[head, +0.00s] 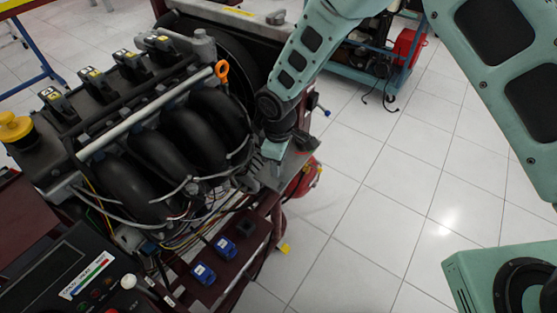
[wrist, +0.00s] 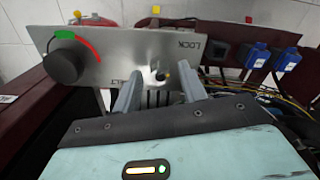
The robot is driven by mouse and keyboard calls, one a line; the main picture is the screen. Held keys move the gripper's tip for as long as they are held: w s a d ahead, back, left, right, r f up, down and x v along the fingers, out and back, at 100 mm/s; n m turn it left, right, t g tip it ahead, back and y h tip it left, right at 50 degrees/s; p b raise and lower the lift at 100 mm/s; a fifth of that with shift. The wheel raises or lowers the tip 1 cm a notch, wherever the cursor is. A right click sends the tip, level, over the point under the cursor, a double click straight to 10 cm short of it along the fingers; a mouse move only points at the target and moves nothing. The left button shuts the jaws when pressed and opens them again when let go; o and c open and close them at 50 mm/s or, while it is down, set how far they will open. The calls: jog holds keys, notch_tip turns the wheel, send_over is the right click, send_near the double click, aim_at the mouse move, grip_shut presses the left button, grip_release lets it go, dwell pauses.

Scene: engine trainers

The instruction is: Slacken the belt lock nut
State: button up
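A metal panel (wrist: 125,55) fills the upper part of the wrist view, with upside-down lettering reading LOCK and a partly hidden word. The belt lock nut (wrist: 160,71) appears as a small dark and brassy piece on the panel's lower part. My gripper (wrist: 161,80) is open, its two grey fingers either side of the nut in the picture; I cannot tell whether they touch it. In the head view my gripper (head: 275,152) points down beside the engine (head: 180,125), over the panel (head: 297,163), and the nut is hidden there.
A dark round knob (wrist: 66,62) with a green and red scale sits left on the panel. Blue connectors (wrist: 287,60) and loose wires lie to the right. A control box (head: 85,275) stands at the head view's lower left. Tiled floor right of the stand is open.

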jog(key=shift+r, duration=0.1)
notch_tip(320, 180, up, 17)
dwell(0.5)
jog(key=shift+r, duration=0.1)
jog(key=s+d+r+m+p, duration=0.1)
jog(key=s+d+r+m, duration=0.2)
jog(key=s, duration=0.9)
jog(key=s+d+r+m+p, duration=0.1)
jog(key=s+d+r+m, duration=0.2)
jog(key=s+d+r, duration=0.3)
jog(key=s+d, duration=0.3)
jog(key=s, duration=0.3)
jog(key=shift+s+r+y, duration=0.15)
jog(key=shift+r+y, duration=0.15)
jog(key=shift+a, duration=0.1)
dwell(0.5)
